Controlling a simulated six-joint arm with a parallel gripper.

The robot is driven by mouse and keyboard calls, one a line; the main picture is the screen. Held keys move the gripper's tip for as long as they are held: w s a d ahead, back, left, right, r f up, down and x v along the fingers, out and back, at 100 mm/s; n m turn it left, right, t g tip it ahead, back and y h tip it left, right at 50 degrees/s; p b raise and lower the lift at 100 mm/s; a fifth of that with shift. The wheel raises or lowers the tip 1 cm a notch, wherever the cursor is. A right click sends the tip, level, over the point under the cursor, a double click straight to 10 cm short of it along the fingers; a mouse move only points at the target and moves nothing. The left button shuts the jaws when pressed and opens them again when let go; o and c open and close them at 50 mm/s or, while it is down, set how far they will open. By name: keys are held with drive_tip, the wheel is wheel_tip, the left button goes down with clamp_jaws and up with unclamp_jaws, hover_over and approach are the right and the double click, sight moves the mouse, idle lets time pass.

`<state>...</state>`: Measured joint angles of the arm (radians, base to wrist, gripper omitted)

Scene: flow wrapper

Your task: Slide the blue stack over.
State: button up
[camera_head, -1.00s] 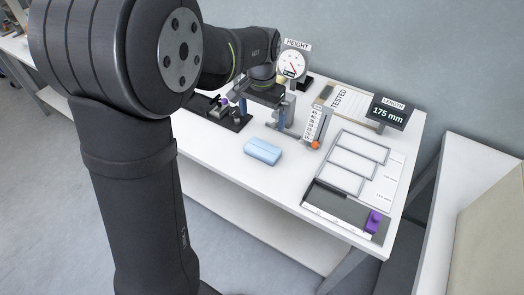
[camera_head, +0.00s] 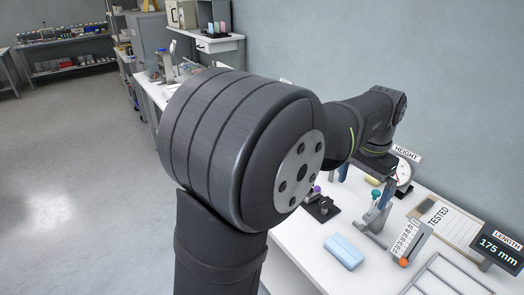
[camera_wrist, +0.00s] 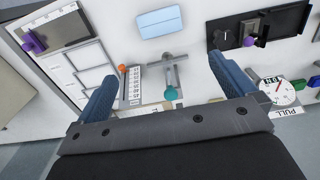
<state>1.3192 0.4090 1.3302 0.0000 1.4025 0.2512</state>
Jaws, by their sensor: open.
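The light blue stack (camera_head: 344,252) lies flat on the white table, in front of the height fixture. It also shows at the top of the wrist view (camera_wrist: 159,22). My gripper (camera_wrist: 166,88) is open with its two blue fingers wide apart and nothing held between them. It hangs above the fixture with the teal knob (camera_wrist: 171,94), apart from the stack. In the head view my arm hides part of the gripper.
A scale with an orange knob (camera_head: 404,262) stands right of the stack. A black fixture with a purple knob (camera_head: 317,190) stands to its left. The HEIGHT dial (camera_head: 403,170), TESTED board (camera_head: 446,222) and LENGTH display (camera_head: 498,247) stand farther back and right.

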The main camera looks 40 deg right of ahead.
sight(333, 262)
drive_tip(key=c, duration=1.4)
drive_tip(key=f, duration=0.1)
drive_tip(key=a+f, duration=0.1)
drive_tip(key=f, duration=0.1)
drive_tip(key=shift+a, duration=0.15)
drive_tip(key=c, duration=0.7)
drive_tip(key=a+f, duration=0.2)
drive_tip(key=f, duration=0.1)
drive_tip(key=a+f, duration=0.2)
drive_tip(key=f, duration=0.2)
drive_tip(key=a+f, duration=0.3)
drive_tip(key=f, duration=0.1)
drive_tip(key=shift+s+f, duration=0.15)
drive_tip(key=shift+f, duration=0.1)
clamp_jaws()
wheel_tip(333, 262, down, 9)
drive_tip(key=shift+f, duration=0.15)
drive_tip(key=shift+d+f, duration=0.15)
drive_tip(key=shift+d, duration=1.9)
